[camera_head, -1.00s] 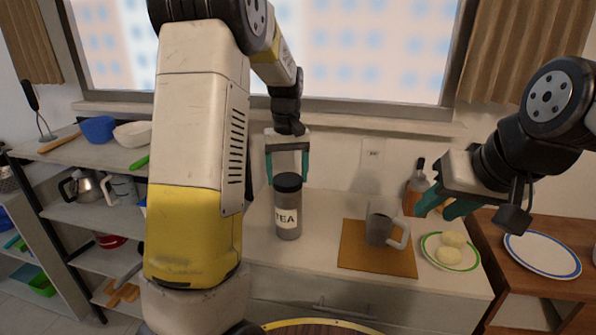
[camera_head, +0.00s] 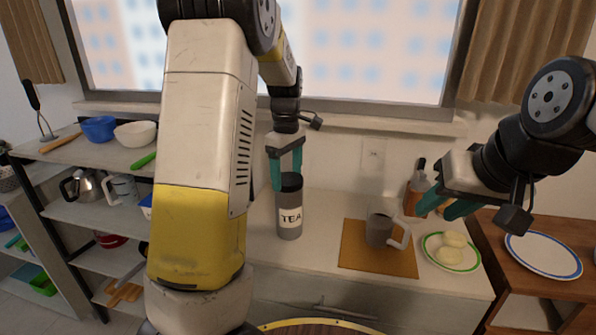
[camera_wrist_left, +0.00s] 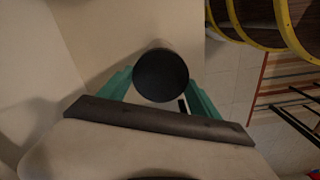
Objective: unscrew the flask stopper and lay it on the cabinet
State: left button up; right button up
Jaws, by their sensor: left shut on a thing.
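A grey flask (camera_head: 289,223) with a TEA label stands upright on the white cabinet top (camera_head: 330,210). Its dark round stopper (camera_head: 291,181) is at the top of the flask. My left gripper (camera_head: 286,180) reaches down from above, with its green fingers on either side of the stopper, and is shut on it. In the left wrist view the stopper (camera_wrist_left: 161,75) shows as a black disc between the fingers. The stopper appears to be on the flask; its seam is unclear. My right gripper (camera_head: 433,208) hangs open and empty above the right side of the cabinet.
A grey mug (camera_head: 379,229) stands on an orange board (camera_head: 352,252) right of the flask. A green-rimmed plate (camera_head: 430,250) with pale food and a brown bottle (camera_head: 413,196) are further right. Bare cabinet top lies between flask and board.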

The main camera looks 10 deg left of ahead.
pick_arm(q)
jog(key=n, duration=0.4)
jog(key=shift+r+n, duration=0.1)
jog(key=shift+n, duration=0.2)
jog(key=n, duration=0.4)
jog(key=shift+s+n, duration=0.15)
jog(key=shift+n, duration=0.15)
jog(key=o, duration=1.2)
jog(key=shift+o, duration=0.2)
